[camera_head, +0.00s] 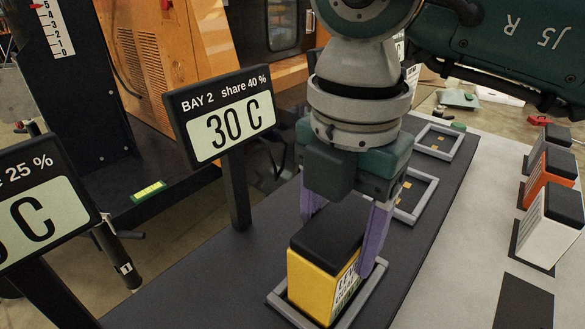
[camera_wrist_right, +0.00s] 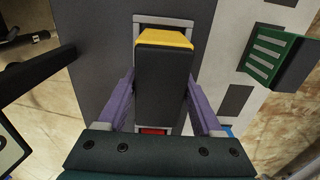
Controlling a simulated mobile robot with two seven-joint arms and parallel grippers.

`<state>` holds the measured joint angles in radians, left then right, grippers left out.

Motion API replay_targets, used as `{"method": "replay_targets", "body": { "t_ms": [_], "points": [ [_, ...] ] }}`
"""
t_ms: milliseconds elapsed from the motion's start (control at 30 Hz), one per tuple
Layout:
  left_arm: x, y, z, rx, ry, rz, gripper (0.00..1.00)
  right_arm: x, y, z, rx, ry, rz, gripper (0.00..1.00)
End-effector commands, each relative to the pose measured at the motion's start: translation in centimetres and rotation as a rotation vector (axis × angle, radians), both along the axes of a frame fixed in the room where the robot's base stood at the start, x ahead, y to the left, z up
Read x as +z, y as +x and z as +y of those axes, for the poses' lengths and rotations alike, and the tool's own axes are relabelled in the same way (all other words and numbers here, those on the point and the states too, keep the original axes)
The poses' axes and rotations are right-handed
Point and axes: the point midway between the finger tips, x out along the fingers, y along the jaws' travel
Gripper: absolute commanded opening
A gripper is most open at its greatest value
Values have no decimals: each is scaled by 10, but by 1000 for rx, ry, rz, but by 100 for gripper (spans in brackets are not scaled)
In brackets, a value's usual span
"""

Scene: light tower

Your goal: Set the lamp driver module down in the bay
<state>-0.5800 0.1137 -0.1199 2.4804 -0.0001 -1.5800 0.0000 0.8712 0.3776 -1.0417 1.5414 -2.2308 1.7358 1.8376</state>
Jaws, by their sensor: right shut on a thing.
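The lamp driver module (camera_head: 322,262) is a yellow block with a black top and a white label on one side. My right gripper (camera_head: 338,245) is shut on it, with a purple finger on each side. The module is upright within the outline of a grey square bay frame (camera_head: 368,291) on the dark bench. Its lower edge is close to the frame, and I cannot tell whether it touches the floor. In the right wrist view the module (camera_wrist_right: 163,75) shows its black top and yellow edge between the fingers, with part of the frame (camera_wrist_right: 165,18) beyond. My left gripper is not in view.
A "BAY 2" sign reading 30 C (camera_head: 222,115) stands on a post left of the gripper. Another sign (camera_head: 35,205) stands further left. Empty frames (camera_head: 432,192) lie beyond. White (camera_head: 552,228), orange (camera_head: 550,183) and grey blocks stand on the right, beside a bare dark pad (camera_head: 525,303).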

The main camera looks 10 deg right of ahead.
Motion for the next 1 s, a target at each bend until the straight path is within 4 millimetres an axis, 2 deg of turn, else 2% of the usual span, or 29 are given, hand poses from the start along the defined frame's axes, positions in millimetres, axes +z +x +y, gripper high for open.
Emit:
{"method": "replay_targets", "body": {
  "t_ms": [33, 67, 300, 533, 667, 767, 1000],
  "points": [
    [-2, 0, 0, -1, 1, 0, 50, -2, 1, 0, 0, 1, -2, 0],
    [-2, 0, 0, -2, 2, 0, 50, -3, 0, 0, 0, 0, 0, 68],
    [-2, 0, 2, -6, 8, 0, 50, -2, 0, 0, 0, 0, 0, 95],
    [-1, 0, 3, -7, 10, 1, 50, -1, 0, 0, 0, 0, 0, 97],
    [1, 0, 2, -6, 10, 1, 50, 6, 1, 0, 0, 1, -2, 97],
    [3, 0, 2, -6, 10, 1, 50, 21, 1, 0, 1, 2, -4, 97],
    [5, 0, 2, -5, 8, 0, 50, 76, 1, 1, 1, 2, -6, 97]
  ]
}}
